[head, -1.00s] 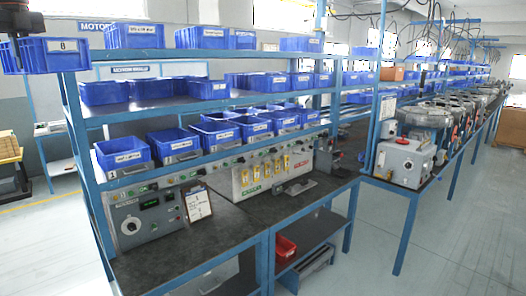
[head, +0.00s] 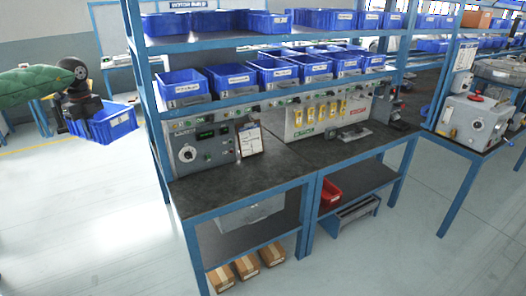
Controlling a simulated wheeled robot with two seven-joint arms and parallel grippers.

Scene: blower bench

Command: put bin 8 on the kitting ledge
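My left gripper (head: 80,106) is at the left of the head view, at the near rim of a blue bin (head: 112,125). It appears shut on that rim; the fingertips are partly hidden. The bin hangs upright over open floor, left of the blue-framed bench and apart from it. Its number is not readable now; an earlier frame showed an 8 on it. No surface carries a readable kitting ledge label. The bench has a dark worktop (head: 215,190) and, above it, a shelf with a blue front rail (head: 225,103). My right gripper is out of view.
Several blue bins (head: 184,88) fill the lower shelf, and more stand on the upper one. A control panel (head: 200,145) and clipboard (head: 250,140) stand at the worktop's back. The worktop's front is clear. A blue upright (head: 145,90) stands between the held bin and bench.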

